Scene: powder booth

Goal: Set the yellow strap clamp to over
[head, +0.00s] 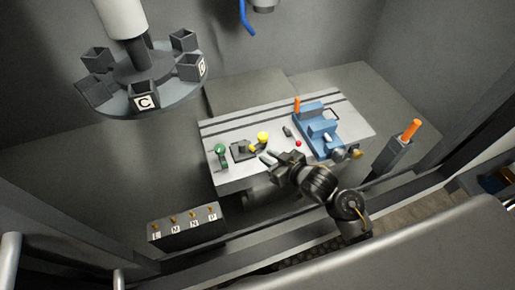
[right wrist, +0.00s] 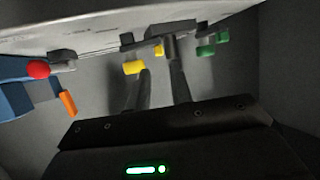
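The yellow strap clamp (head: 263,137) is on the grey slotted table, beside a dark block. Its round yellow end is raised, and a smaller yellow part (head: 253,149) sits lower left of it. My right gripper (head: 267,157) is just in front of the clamp. In the right wrist view the two fingers (right wrist: 160,75) are apart with nothing visible held between them. There a yellow end (right wrist: 134,67) appears at the left fingertip; I cannot tell whether they touch. Another yellow part (right wrist: 159,50) shows between the fingertips. My left gripper is not in view.
A green clamp (head: 221,150) stands left of the dark block (head: 240,150). A blue vise (head: 316,128) with an orange handle and a red ball (head: 298,143) are to the right. A carousel (head: 150,90) hangs at upper left. A peg box (head: 186,228) sits at lower left.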

